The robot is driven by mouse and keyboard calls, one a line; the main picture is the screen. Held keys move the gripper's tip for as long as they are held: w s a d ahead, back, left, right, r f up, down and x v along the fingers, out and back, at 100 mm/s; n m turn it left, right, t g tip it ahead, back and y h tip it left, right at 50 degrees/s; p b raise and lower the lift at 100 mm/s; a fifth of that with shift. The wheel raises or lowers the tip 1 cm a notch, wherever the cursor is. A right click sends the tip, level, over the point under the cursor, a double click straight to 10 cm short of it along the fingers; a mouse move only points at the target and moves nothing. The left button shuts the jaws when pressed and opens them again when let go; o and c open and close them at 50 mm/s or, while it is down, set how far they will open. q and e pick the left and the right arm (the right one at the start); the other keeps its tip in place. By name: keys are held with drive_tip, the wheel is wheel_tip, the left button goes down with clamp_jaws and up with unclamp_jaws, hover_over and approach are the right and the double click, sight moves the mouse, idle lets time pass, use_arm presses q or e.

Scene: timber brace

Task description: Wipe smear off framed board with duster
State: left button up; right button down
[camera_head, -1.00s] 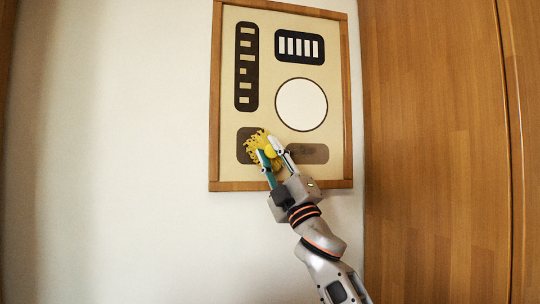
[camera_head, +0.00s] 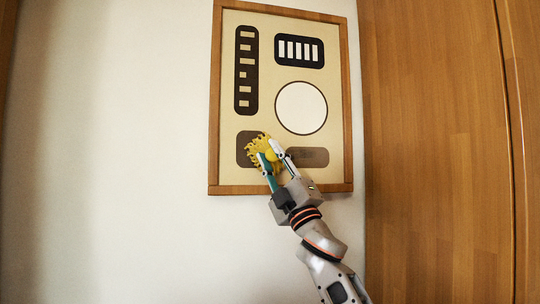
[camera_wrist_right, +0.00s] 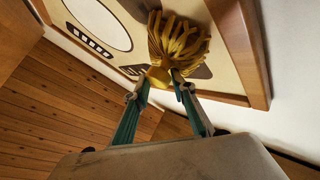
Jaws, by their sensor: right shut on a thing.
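The framed board (camera_head: 230,60) hangs on the white wall, with a wooden frame and a cream face bearing dark shapes and a white disc. My right gripper (camera_head: 271,160) is shut on the yellow duster (camera_head: 256,150), at the lower part of the board. The duster's strands lie over the dark lower-left patch; in the right wrist view they spread out against the board (camera_wrist_right: 215,62). A darker smudge (camera_head: 308,155), perhaps the smear, shows on the brown lower-right patch, to the right of the duster. My left gripper is not in view.
A wooden panel (camera_head: 430,130) stands to the right of the board. The white wall (camera_head: 110,150) on the left is bare. A plank floor (camera_wrist_right: 70,110) shows in the right wrist view.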

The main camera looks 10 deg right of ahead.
drive_tip(key=shift+d+p, duration=1.6)
drive_tip(key=shift+d, duration=5.3)
drive_tip(key=shift+a+f, duration=0.15)
drive_tip(key=shift+a, duration=7.05)
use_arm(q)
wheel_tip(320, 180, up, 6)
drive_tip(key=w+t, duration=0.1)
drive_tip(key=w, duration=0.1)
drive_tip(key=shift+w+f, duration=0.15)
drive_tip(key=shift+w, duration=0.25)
